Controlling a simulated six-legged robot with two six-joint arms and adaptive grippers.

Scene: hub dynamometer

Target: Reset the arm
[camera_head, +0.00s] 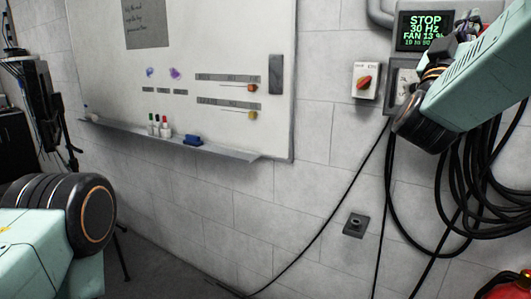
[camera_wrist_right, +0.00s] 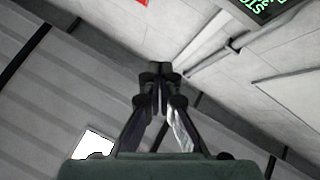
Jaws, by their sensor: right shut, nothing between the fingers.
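My right arm comes in from the upper right in the head view, pale green with a black joint, raised in front of the wall and the control box. My right gripper (camera_wrist_right: 160,75) shows clearly in the right wrist view, its dark fingers together at the tips with nothing between them. In the head view the gripper itself is mostly hidden behind the arm. My left arm shows at the lower left of the head view as a pale green link with a round black joint. My left gripper is out of sight.
A whiteboard (camera_head: 215,40) with a marker ledge (camera_head: 220,152) hangs on the white block wall. A display (camera_head: 425,31) reading STOP, a red rotary switch (camera_head: 365,82) and coiled black cables (camera_head: 455,185) are at the right. A wall socket (camera_head: 356,225) sits lower. The middle is free.

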